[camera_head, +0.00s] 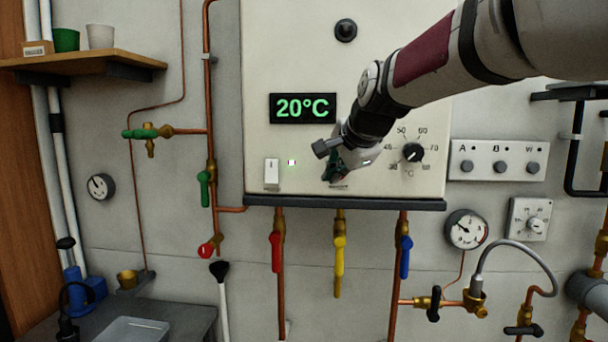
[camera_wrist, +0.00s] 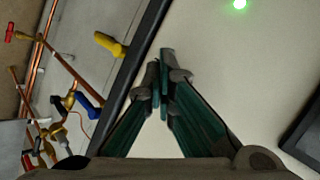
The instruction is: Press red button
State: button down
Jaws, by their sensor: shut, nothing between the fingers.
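No red button shows in either view; the panel patch behind my gripper is hidden. My gripper (camera_head: 332,176) is at the lower middle of the white boiler panel (camera_head: 300,45), between the white switch and the black dial. Its green fingers are shut and empty. In the wrist view the closed fingertips (camera_wrist: 163,62) are over the pale panel face, near its dark lower edge; I cannot tell whether they touch it. A small dark label shows just below my gripper in the head view.
The panel holds a 20°C display (camera_head: 303,108), a white switch (camera_head: 271,171), a black dial (camera_head: 413,152) and a black knob (camera_head: 346,30). Below it hang pipes with red (camera_head: 276,252), yellow (camera_head: 339,256) and blue (camera_head: 405,257) valve handles. A lit green lamp (camera_wrist: 239,4) shows in the wrist view.

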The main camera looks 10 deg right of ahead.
jog(key=shift+s, duration=0.1)
jog(key=shift+s+a+p, duration=0.3)
jog(key=shift+s, duration=0.45)
jog(key=shift+s+a+p, duration=0.25)
jog(key=shift+s+p, duration=0.05)
jog(key=shift+s, duration=0.5)
jog(key=shift+s+a+p, duration=0.25)
jog(key=shift+s+p, duration=0.1)
jog(key=shift+s, duration=0.45)
jog(key=shift+s+a+p, duration=0.25)
jog(key=shift+s+p, duration=0.05)
jog(key=shift+s, duration=0.5)
